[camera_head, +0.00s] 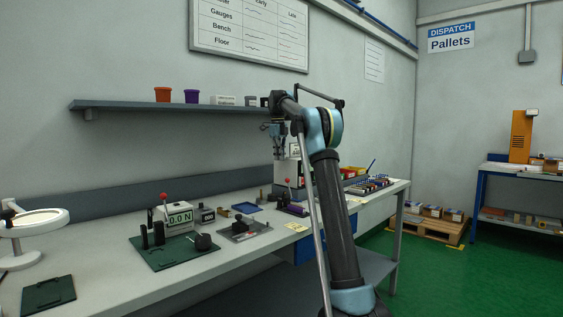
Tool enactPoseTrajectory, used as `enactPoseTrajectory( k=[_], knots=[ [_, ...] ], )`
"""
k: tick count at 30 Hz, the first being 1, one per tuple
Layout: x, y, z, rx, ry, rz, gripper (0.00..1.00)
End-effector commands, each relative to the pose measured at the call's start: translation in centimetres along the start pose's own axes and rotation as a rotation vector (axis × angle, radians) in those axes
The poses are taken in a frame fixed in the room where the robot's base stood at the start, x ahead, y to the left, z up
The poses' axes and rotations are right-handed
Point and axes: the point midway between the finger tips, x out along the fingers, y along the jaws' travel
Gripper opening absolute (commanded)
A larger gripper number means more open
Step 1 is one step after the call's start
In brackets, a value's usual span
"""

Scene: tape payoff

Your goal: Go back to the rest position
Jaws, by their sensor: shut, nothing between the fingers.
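My arm rises in front of the workbench (120,292) and bends over at the top. My gripper (279,153) hangs from it, pointing down above the back part of the bench. It is shut and holds nothing. A pale boxy instrument stands close behind and below it, partly hidden by my arm. I cannot tell the exact gap between the gripper and the things below.
A ring magnifier (37,221) is at the left. A shelf (180,106) with orange and purple cups runs along the wall. A pallet (430,228) lies on the green floor.

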Motion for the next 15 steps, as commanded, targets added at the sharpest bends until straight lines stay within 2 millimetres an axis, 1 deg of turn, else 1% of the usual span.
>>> enactPoseTrajectory(
  k=[10,13,15],
  knots=[
    [-0.1,0.1,0.1,-0.002,0.0,0.0,0.0],
    [-0.2,0.3,-0.4,-0.021,-0.002,-0.001,0.0],
    [-0.4,0.7,-1.2,-0.055,-0.004,-0.002,0.0]
  ],
)
